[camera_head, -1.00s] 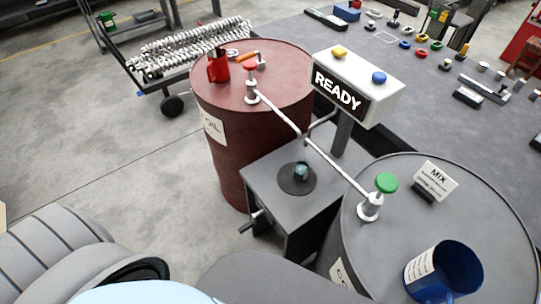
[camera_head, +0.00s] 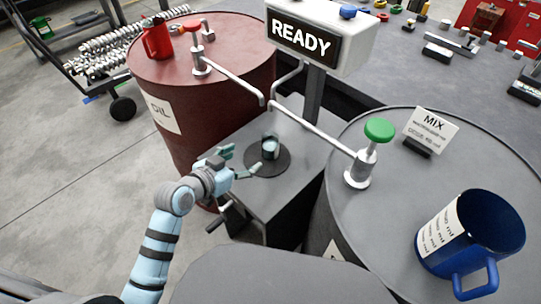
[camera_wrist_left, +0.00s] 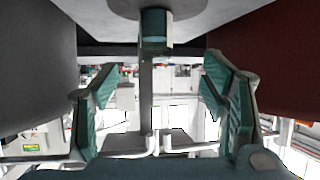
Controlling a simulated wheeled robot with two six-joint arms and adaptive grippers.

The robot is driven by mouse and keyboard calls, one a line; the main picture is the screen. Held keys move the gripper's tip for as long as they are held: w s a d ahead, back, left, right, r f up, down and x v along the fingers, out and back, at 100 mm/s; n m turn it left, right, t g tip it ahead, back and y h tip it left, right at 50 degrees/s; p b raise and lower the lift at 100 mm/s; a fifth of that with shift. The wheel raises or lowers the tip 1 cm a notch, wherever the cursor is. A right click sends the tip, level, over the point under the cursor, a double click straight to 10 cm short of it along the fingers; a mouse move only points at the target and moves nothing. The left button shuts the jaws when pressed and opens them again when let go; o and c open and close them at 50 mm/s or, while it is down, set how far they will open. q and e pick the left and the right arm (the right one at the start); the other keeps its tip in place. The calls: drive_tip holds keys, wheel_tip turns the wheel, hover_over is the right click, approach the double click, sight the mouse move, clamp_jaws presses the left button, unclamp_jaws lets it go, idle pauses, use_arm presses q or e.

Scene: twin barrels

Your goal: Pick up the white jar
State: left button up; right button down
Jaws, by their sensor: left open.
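A small jar (camera_head: 270,147) stands upright on a dark round plate (camera_head: 283,165), on the grey stand between the two barrels. It looks teal and dark rather than plain white. My left gripper (camera_head: 238,163) is open and empty just left of the jar, with a gap between the fingertips and it. In the left wrist view the picture is upside down; the jar (camera_wrist_left: 155,32) shows at the top centre, beyond and between the spread teal fingers (camera_wrist_left: 162,80). My right gripper is not in view.
A red barrel (camera_head: 215,110) stands left behind the stand, a grey barrel (camera_head: 400,190) at right with a blue mug (camera_head: 470,235). White pipes (camera_head: 310,130) cross above the stand near the jar. A READY sign (camera_head: 305,40) stands behind. A crank handle (camera_head: 222,215) sticks out at the stand's left.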

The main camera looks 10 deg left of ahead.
sight(265, 151)
use_arm(q)
drive_tip(key=b+x, duration=0.1)
drive_tip(key=x, duration=0.3)
drive_tip(key=b+x, duration=0.2)
drive_tip(key=x, duration=0.2)
drive_tip(key=f+b+x, duration=0.1)
drive_tip(key=b+x, duration=0.1)
drive_tip(key=x, duration=0.3)
drive_tip(key=shift+s+d, duration=0.25)
drive_tip(key=shift+s, duration=0.05)
drive_tip(key=shift+w+d, duration=0.1)
drive_tip(key=shift+w, duration=0.1)
drive_tip(key=shift+c, duration=0.4)
drive_tip(key=shift+s, duration=0.1)
drive_tip(key=c, duration=1.2)
